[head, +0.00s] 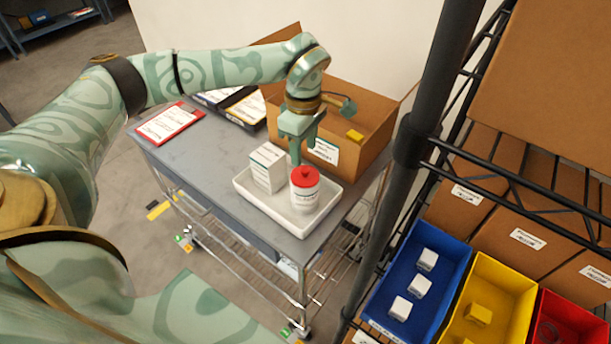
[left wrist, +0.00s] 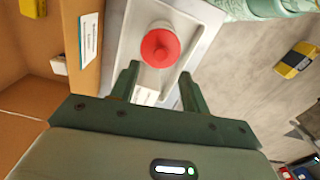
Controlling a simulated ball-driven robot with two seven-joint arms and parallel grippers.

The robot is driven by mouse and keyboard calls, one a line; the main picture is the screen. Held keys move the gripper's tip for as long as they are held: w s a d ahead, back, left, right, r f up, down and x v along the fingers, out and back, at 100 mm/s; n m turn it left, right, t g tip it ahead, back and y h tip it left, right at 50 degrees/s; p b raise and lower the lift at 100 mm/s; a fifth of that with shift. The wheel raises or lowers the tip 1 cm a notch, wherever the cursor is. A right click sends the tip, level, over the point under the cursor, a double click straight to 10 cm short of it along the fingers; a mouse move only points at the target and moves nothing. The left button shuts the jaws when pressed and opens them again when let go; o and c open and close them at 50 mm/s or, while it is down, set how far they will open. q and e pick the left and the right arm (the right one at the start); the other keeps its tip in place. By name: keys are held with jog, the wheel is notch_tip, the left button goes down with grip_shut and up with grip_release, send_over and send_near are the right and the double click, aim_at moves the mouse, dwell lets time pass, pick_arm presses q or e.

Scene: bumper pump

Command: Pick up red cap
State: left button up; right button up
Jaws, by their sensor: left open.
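The red cap (head: 305,176) sits on top of a white jar (head: 304,195) with dark print. The jar stands upright in a white tray (head: 262,207) on a grey cart, beside a white box (head: 267,167). My left gripper (head: 301,152) points down just above and behind the cap, open and empty. In the left wrist view the cap (left wrist: 160,48) shows from above, ahead of the two spread fingers (left wrist: 155,80) and apart from them as far as I can tell. The jar is mostly hidden under the cap there. My right gripper is not in view.
An open cardboard box (head: 345,125) stands on the cart (head: 205,150) behind the tray. A red-framed sheet (head: 168,123) and dark bins (head: 245,108) lie farther left. A black shelf post (head: 425,100) and blue (head: 405,275) and yellow bins (head: 505,290) stand at the right.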

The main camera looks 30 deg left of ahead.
aim_at(305, 169)
pick_arm(q)
notch_tip(305, 169, down, 6)
jog(key=shift+d, duration=0.15)
grip_shut()
